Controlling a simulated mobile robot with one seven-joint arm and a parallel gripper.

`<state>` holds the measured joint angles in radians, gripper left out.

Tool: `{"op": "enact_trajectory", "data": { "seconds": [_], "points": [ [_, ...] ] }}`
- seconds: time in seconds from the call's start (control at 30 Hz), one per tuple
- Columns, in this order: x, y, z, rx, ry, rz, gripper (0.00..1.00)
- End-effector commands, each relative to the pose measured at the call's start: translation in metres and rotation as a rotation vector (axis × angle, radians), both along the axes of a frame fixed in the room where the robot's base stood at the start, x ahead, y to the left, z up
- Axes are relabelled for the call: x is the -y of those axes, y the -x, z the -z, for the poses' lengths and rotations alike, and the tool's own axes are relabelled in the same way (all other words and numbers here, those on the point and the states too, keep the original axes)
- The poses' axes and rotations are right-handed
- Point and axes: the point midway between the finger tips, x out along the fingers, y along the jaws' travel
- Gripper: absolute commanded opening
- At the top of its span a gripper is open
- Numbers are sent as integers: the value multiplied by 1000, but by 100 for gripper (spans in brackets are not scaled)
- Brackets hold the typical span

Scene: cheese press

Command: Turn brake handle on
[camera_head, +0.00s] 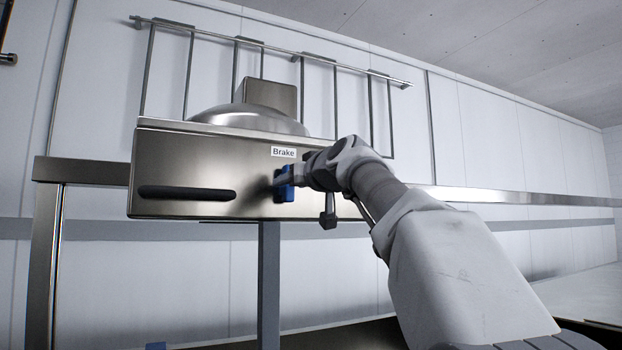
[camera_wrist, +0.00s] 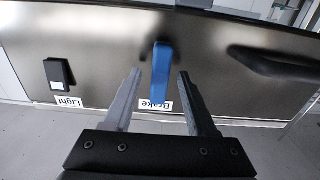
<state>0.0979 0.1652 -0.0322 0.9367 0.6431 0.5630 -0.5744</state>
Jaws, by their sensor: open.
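The blue brake handle (camera_head: 284,184) is on the steel front panel (camera_head: 205,165) of the press, below the white "Brake" label (camera_head: 284,152). In the wrist view the blue handle (camera_wrist: 161,72) lies along the line between my two fingers, with the upside-down "Brake" label (camera_wrist: 156,105) behind it. My gripper (camera_wrist: 160,76) is open, one finger on each side of the handle, with visible gaps on both sides. In the head view my gripper (camera_head: 284,182) is at the handle and partly covers it. Whether a finger touches the handle cannot be told.
A black slot-like grip (camera_head: 187,193) is on the panel left of the brake. A black switch (camera_wrist: 59,73) with a "Light" label (camera_wrist: 69,101) sits on the other side. A steel dome (camera_head: 250,118) tops the press. A rail with hanging frames (camera_head: 270,47) is behind.

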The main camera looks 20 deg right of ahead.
Motion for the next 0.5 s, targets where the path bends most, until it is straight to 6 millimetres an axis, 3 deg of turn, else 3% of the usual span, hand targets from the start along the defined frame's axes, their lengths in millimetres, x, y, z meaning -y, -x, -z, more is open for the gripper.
{"op": "enact_trajectory", "data": {
  "seconds": [0.5],
  "points": [
    [20, 101, 1, 3, 0, 2, 57]
  ]
}}
